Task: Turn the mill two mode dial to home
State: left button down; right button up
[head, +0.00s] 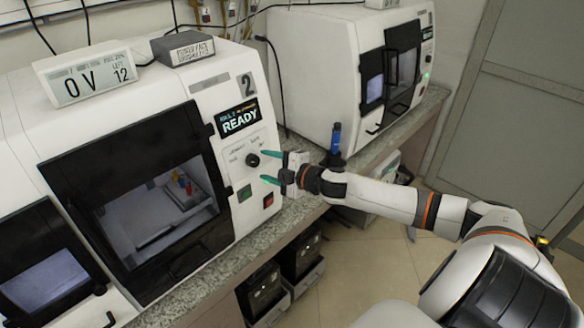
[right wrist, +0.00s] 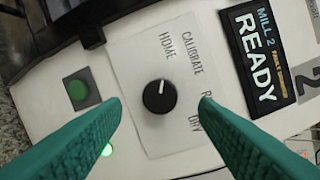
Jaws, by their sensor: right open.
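The mill two mode dial (head: 252,159) is a round black knob on the white front panel, below the READY display. In the right wrist view the dial (right wrist: 160,97) has a white mark pointing to the picture's top, roughly toward the HOME label (right wrist: 167,46). My left gripper is not in view.
A green button (head: 244,193) and a red switch (head: 268,200) sit below the dial. The READY display (head: 238,118) is above. A blue marker-like object (head: 336,138) stands behind my right gripper. A second white machine (head: 335,70) stands farther back on the stone counter.

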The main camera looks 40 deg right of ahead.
jog(key=b+v, duration=0.1)
jog(key=v, duration=0.8)
dwell(0.6)
